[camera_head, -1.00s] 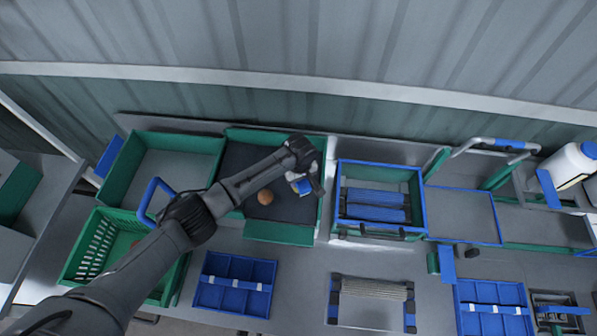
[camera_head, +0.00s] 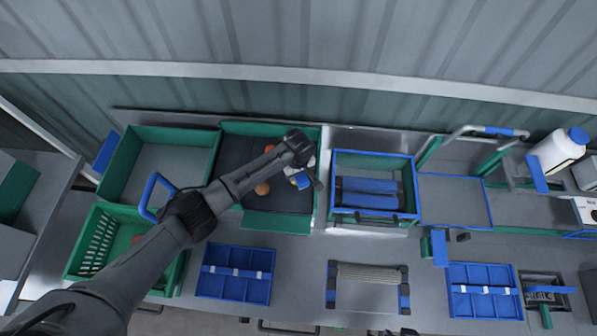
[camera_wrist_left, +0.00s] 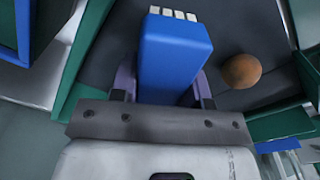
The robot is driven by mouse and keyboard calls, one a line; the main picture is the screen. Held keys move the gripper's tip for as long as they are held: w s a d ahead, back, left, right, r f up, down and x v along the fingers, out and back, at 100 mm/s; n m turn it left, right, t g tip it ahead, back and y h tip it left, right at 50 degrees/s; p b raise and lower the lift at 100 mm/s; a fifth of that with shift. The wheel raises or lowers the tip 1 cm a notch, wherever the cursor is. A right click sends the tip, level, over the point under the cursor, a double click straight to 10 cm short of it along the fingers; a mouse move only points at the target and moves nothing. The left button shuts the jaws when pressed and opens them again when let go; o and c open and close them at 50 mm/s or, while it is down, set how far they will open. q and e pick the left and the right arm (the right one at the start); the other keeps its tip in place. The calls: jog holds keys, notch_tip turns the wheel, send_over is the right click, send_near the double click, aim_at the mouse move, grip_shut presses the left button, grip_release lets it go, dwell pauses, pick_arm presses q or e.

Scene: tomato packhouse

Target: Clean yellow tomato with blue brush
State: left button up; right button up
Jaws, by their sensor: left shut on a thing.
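My left gripper (camera_head: 305,182) is over the right part of a green-walled tray with a dark floor (camera_head: 235,165). It is shut on the blue brush (camera_wrist_left: 172,58), whose white bristle tufts show at the far end in the left wrist view. The brush is also in the head view (camera_head: 302,181). A small yellow patch (camera_head: 293,180) shows beside the brush; I cannot tell whether it is the yellow tomato. An orange-brown tomato (camera_head: 262,188) lies on the tray floor left of the gripper, and right of the brush in the wrist view (camera_wrist_left: 241,71). My right gripper is not in view.
A red thing (camera_head: 269,149) shows partly behind my arm in the tray. An empty green bin (camera_head: 120,170) and a green basket (camera_head: 88,243) stand to the left. A blue-rimmed crate (camera_head: 373,157) stands close on the right. Blue divided trays (camera_head: 235,248) lie in front.

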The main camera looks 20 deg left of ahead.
pick_arm(q)
jog(key=shift+w+a+f, duration=0.25)
jog(key=shift+a+f, duration=0.15)
jog(key=shift+a, duration=0.15)
jog(key=shift+w+a+b, duration=0.35)
jog(key=shift+b, duration=0.1)
jog(key=shift+w+a, duration=0.6)
jog(key=shift+r, duration=0.1)
jog(key=shift+s+d+r+p, duration=0.15)
jog(key=shift+r+p, duration=0.7)
jog(key=shift+r, duration=0.05)
jog(key=shift+r+p, duration=0.7)
notch_tip(320, 180, up, 3)
jog(key=p, duration=0.3)
jog(key=shift+r+p, duration=0.15)
jog(key=shift+p, duration=0.2)
jog(key=shift+w, duration=0.2)
